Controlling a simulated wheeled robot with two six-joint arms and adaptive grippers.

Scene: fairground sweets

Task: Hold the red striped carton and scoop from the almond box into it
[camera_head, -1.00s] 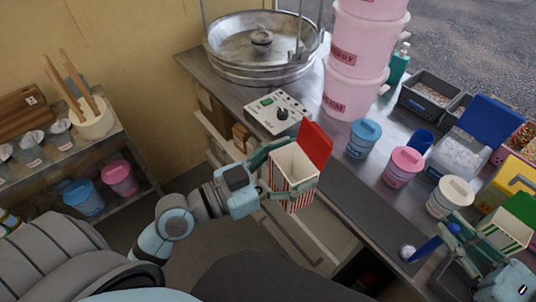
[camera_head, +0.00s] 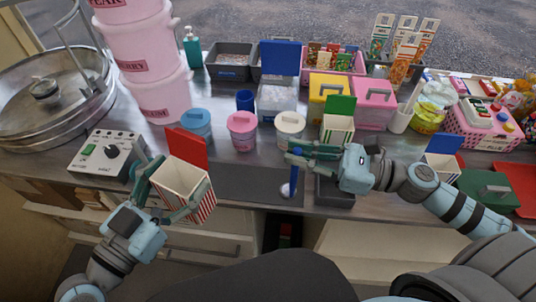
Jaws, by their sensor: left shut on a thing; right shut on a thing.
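The red striped carton (camera_head: 203,207) is white with red stripes, with its red lid flap (camera_head: 188,146) standing up. My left gripper (camera_head: 172,193) is shut around it and holds it in front of the counter's edge, open top up. Its inside looks empty. My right gripper (camera_head: 296,156) is shut on a blue-handled scoop (camera_head: 295,171), whose pale metal end (camera_head: 287,190) points down over the dark mat. I cannot tell which container is the almond box. A grey box (camera_head: 233,77) with pale contents and a clear box with a blue lid (camera_head: 279,57) stand at the back.
Blue (camera_head: 197,122), pink (camera_head: 242,134) and cream (camera_head: 289,128) lidded tubs line the counter. A green-lidded striped carton (camera_head: 338,129) stands behind my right gripper. A control box (camera_head: 104,155) and stacked pink buckets (camera_head: 160,97) stand left. The dark mat (camera_head: 243,183) between my grippers is mostly clear.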

